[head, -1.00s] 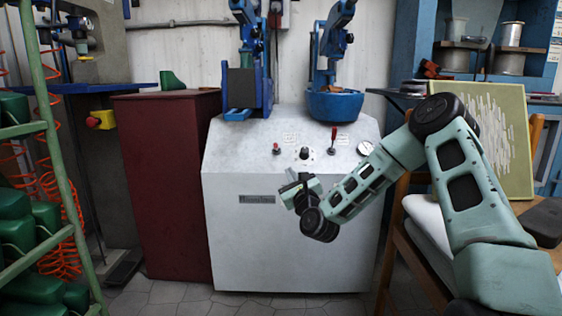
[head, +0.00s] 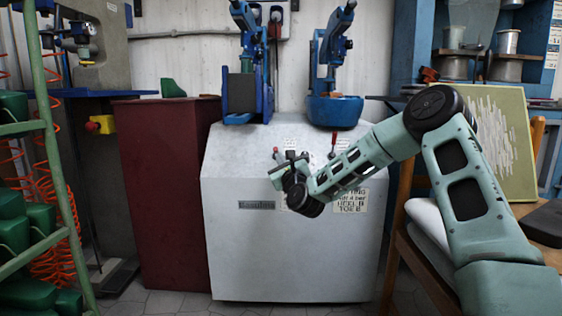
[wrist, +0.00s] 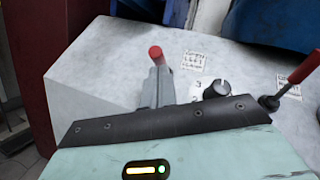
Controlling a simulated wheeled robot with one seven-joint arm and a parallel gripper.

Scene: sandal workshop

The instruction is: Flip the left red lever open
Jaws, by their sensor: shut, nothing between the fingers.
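The left red lever (wrist: 156,53) shows in the wrist view as a short red knob just beyond my fingertips; its stem is hidden behind them. My gripper (wrist: 156,84) is shut and empty, its fingers pointing toward the knob. I cannot tell whether they touch it. In the head view my gripper (head: 281,163) is over the upper front of the white machine (head: 230,170), close to the left lever. The right red lever (wrist: 305,67) stands tilted at the right of the wrist view, also visible in the head view (head: 333,139).
A black dial (wrist: 217,88) and a small printed label (wrist: 194,61) sit right of the left lever. Blue presses (head: 240,95) stand on the machine's back. A dark red cabinet (head: 165,190) stands left, a wooden chair (head: 400,245) right.

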